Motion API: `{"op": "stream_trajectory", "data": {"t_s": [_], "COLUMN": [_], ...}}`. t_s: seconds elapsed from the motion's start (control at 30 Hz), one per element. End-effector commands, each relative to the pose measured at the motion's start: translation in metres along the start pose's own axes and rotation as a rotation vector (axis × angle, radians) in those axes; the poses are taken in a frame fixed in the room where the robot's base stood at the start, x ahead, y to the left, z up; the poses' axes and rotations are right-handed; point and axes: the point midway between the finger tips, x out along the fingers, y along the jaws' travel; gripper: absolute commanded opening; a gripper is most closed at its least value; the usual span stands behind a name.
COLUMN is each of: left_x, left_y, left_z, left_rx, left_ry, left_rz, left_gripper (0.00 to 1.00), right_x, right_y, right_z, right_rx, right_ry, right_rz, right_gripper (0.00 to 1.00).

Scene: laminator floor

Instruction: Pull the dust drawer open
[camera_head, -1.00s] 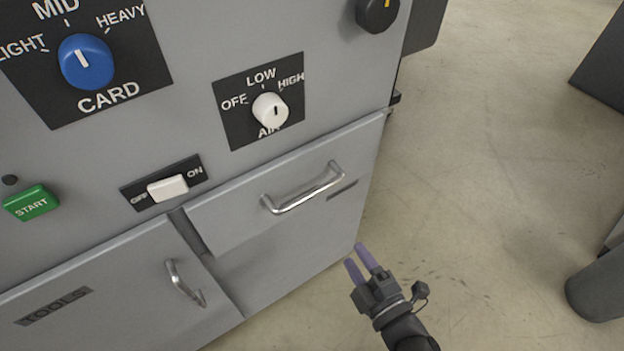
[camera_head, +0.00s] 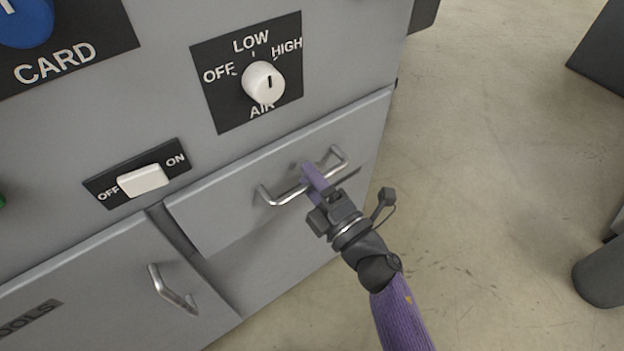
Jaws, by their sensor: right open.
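The dust drawer (camera_head: 225,213) is a grey front on the right side of the machine, below the AIR knob. It looks shut. Its silver bar handle (camera_head: 285,196) runs across the upper part of the front. My right gripper (camera_head: 310,178) has its purple fingers at the middle of the handle, overlapping the bar. It is open; whether the fingers touch the bar cannot be told. The fingers and wrist hide part of the handle and the drawer's label. My left gripper is not in view.
The TOOLS door (camera_head: 110,290) with its own handle (camera_head: 172,290) is at lower left. Above are the OFF/ON switch (camera_head: 142,180), the white AIR knob (camera_head: 263,82) and the blue CARD knob (camera_head: 25,20). Open floor (camera_head: 490,180) lies to the right. A dark grey cylinder (camera_head: 602,275) stands at the right edge.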

Motion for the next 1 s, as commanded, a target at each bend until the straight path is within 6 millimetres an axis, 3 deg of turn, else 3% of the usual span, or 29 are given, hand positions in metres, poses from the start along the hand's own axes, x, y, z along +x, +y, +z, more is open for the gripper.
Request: {"op": "stream_trajectory", "data": {"t_s": [0.1, 0.33, 1.0], "left_x": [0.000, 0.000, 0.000], "left_y": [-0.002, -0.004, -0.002], "left_z": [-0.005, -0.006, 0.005], "left_rx": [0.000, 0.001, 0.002], "left_ry": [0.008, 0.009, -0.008], "left_rz": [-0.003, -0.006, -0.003], "left_gripper": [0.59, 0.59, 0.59], "right_x": [0.000, -0.001, -0.001], "right_y": [0.000, 0.000, -0.001], "right_z": [0.000, 0.000, 0.000], "right_rx": [0.000, 0.001, 0.001], "right_ry": [0.000, 0.000, -0.001], "right_rz": [0.000, -0.001, -0.002], "right_gripper": [0.50, 0.01, 0.00]}}
